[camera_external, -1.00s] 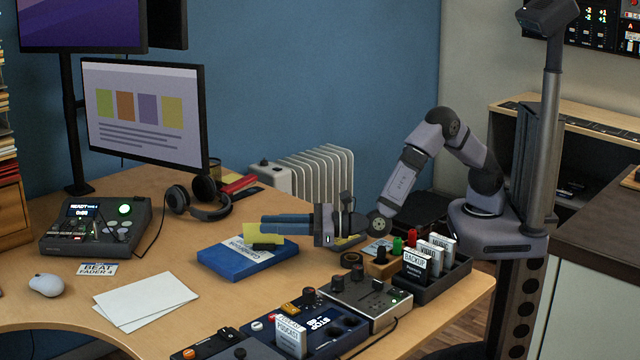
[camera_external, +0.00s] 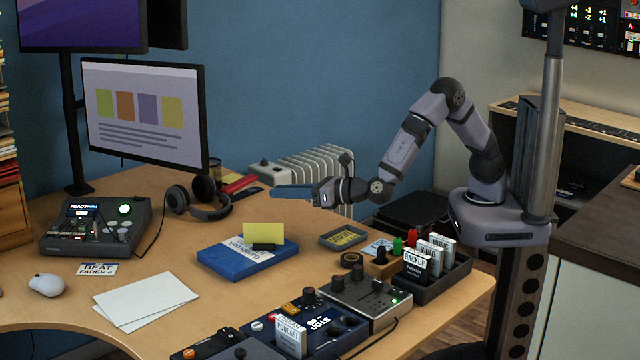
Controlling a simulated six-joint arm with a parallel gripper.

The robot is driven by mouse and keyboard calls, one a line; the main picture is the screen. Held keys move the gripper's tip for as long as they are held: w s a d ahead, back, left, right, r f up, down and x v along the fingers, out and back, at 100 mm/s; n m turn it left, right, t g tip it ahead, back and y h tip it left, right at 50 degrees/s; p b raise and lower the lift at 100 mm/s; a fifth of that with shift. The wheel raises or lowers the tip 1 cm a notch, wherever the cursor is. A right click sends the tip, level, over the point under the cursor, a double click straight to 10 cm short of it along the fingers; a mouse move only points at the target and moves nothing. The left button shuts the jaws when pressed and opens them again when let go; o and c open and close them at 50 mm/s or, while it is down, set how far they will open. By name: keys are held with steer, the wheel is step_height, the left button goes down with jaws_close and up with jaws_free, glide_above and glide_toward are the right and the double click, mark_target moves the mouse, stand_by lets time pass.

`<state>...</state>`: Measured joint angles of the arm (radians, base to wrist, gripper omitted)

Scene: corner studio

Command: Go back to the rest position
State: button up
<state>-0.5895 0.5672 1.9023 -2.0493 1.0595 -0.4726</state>
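My gripper (camera_external: 292,190) is raised above the desk and points left, in front of the white radiator. Its blue-grey fingers overlap from this side, so any gap between them is hidden. I see nothing held at the fingertips. Below and to the left of it, a blue book (camera_external: 228,262) lies flat on the desk. A yellow card (camera_external: 263,231) stands upright in a small dark holder (camera_external: 266,246) on that book, clear of my gripper.
Headphones (camera_external: 204,203) lie left of my gripper. A small tray (camera_external: 325,240) with a yellow label, a tape roll (camera_external: 352,260) and a dark box (camera_external: 455,276) of labelled cards stand on the right. Pedals (camera_external: 328,325) line the front edge. The radiator (camera_external: 325,165) stands behind.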

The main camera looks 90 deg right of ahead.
steer(key=s+d+r+m+g+h+p, duration=0.25)
steer(key=s+d+m+g+p, duration=0.75)
steer(key=s+d+m, duration=0.75)
steer(key=s+d+m+g+y+p, duration=0.2)
steer(key=s+d+m+g+p, duration=0.25)
steer(key=s, duration=0.55)
steer(key=s+a+r+m+g+y+p, duration=0.1)
steer(key=s+a+r+m+y+p, duration=0.3)
steer(key=s+a+m, duration=0.3)
steer(key=shift+s+r+m+y+p, duration=0.15)
steer(key=shift+s+m+y+p, duration=0.3)
steer(key=shift+m+y, duration=0.5)
